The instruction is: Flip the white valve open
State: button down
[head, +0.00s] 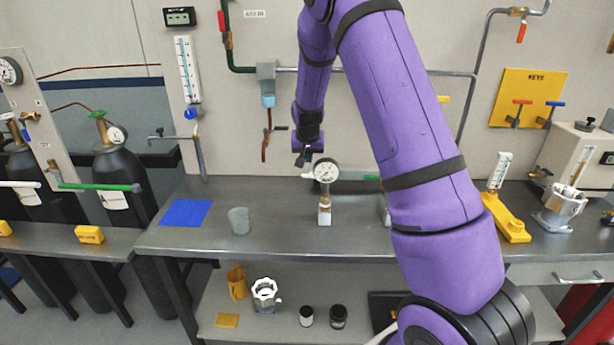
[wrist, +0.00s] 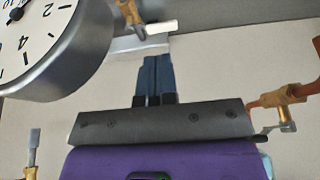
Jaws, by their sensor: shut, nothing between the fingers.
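A white lever handle (head: 307,176) sticks out to the left beside the round gauge on the bench in the head view. In the wrist view, a white lever (wrist: 160,28) joins a brass valve body (wrist: 131,12), near the top edge. My gripper (head: 301,160) hangs just above and behind the white handle in the head view. In the wrist view its dark fingers (wrist: 157,60) are together and empty, with their tips just below the white lever. I cannot tell whether they touch it. The valve body is mostly hidden in the head view.
The gauge (head: 325,172) stands close to my gripper; its dial (wrist: 30,35) fills the wrist view's upper left. A wall valve with a copper pipe (wrist: 268,99) is at right there. A grey cup (head: 239,220) and blue mat (head: 186,213) lie left; the bench front is clear.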

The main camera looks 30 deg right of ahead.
jog(key=shift+f, duration=0.1)
jog(key=x, duration=0.9)
jog(key=shift+w+f, duration=0.15)
jog(key=shift+f, duration=0.2)
